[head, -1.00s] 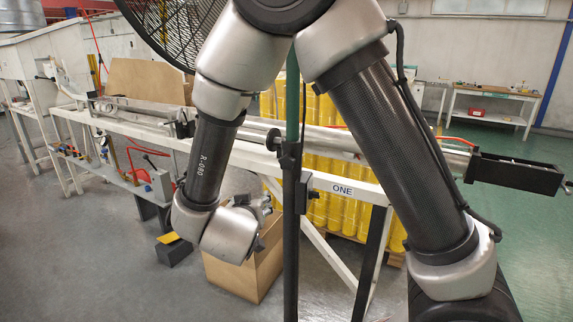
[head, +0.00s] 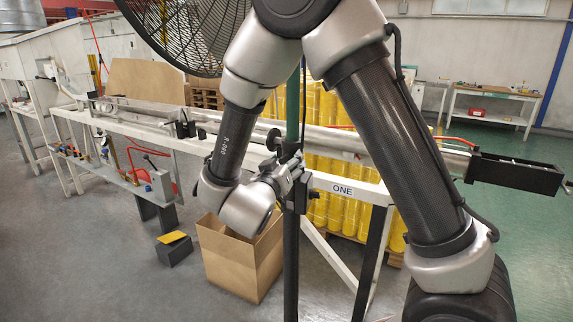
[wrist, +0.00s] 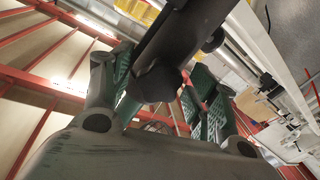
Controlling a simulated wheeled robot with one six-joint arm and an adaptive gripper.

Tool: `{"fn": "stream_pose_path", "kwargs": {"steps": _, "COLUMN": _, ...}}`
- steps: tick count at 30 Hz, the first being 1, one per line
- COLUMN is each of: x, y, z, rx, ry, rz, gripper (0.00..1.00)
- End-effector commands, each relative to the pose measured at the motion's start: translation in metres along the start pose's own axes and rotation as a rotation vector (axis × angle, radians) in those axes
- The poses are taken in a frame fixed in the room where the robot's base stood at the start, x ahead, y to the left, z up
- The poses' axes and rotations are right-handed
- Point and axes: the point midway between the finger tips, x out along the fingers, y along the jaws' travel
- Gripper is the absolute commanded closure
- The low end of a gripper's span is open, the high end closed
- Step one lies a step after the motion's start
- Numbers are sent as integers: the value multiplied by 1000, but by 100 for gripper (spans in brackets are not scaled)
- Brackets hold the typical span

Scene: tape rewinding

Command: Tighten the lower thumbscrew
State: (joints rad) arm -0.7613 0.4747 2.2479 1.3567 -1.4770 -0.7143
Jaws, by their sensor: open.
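A dark upright post (head: 291,250) with a green upper part stands in front of the long bench. A black round knob (head: 274,140) sticks out on its left, higher up. A black clamp (head: 299,197) sits lower on the post. My gripper (head: 292,172) is at the post, level with this lower clamp and below the upper knob. In the wrist view my gripper (wrist: 160,75) is open, with a dark rounded knob (wrist: 157,82) on a dark bar between its green-padded fingers. This looks like the lower thumbscrew; whether the fingers touch it I cannot tell.
A cardboard box (head: 235,265) stands on the floor below my gripper. The white bench frame (head: 350,189) marked ONE is close behind the post. Yellow rolls (head: 345,215) stand behind it. The grey floor at left is mostly clear.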

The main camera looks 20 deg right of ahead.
Motion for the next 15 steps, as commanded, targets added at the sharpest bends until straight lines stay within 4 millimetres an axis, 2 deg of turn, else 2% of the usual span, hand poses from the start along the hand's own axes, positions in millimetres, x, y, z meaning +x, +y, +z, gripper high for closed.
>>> {"fn": "stream_pose_path", "kwargs": {"steps": 5, "x": 0, "y": 0, "z": 0, "rx": 0, "ry": 0, "rz": 0, "gripper": 41}}
{"fn": "stream_pose_path", "kwargs": {"steps": 12, "x": 0, "y": 0, "z": 0, "rx": 0, "ry": 0, "rz": 0, "gripper": 83}}
{"fn": "stream_pose_path", "kwargs": {"steps": 13, "x": 0, "y": 0, "z": 0, "rx": 0, "ry": 0, "rz": 0, "gripper": 87}}
{"fn": "stream_pose_path", "kwargs": {"steps": 15, "x": 0, "y": 0, "z": 0, "rx": 1, "ry": 0, "rz": 0, "gripper": 87}}
